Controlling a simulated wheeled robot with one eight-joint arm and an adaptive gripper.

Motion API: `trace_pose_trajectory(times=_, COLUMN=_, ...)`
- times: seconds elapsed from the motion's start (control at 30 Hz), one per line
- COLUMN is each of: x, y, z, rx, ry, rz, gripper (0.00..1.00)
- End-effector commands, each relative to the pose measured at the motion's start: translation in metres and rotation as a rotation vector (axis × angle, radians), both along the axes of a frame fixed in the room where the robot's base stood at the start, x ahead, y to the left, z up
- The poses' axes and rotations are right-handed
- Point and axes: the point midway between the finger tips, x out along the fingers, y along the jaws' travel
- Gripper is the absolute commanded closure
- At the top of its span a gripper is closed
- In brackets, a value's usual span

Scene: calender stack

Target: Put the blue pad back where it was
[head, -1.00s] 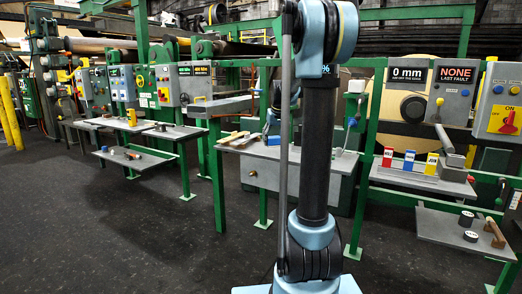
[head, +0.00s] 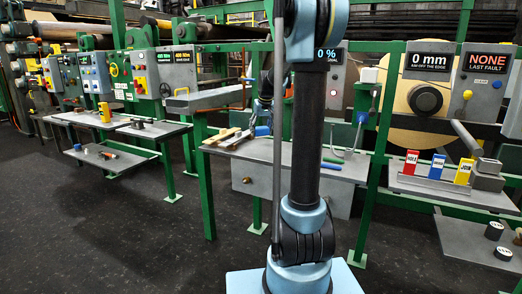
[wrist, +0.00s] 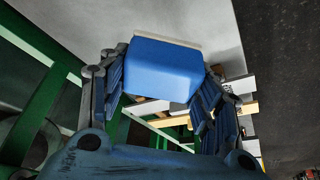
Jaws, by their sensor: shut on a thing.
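The blue pad (wrist: 165,68) is a blue block with a pale strip along its far edge. In the wrist view it sits between the two fingers of my gripper (wrist: 162,84), which is shut on it. A grey bench surface shows behind the pad in that view; I cannot tell whether the pad touches it.
Wooden pieces (head: 226,136) lie on the bench's left part. A blue bar (head: 332,160) lies on its right part. Red (head: 411,162), blue (head: 437,166) and yellow (head: 463,172) labelled blocks stand on the right shelf. Green posts (head: 206,190) flank the bench. The floor at left is clear.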

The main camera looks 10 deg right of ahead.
Motion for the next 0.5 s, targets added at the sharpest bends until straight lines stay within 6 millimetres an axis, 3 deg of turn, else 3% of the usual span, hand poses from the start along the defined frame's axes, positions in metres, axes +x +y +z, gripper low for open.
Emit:
trace_pose_trajectory(times=0.13, x=0.0, y=-0.004, z=-0.025, rx=0.0, ry=0.0, rz=-0.004, gripper=0.61)
trace_pose_trajectory(times=0.5, x=0.0, y=-0.009, z=-0.062, rx=0.0, ry=0.0, rz=-0.011, gripper=0.61)
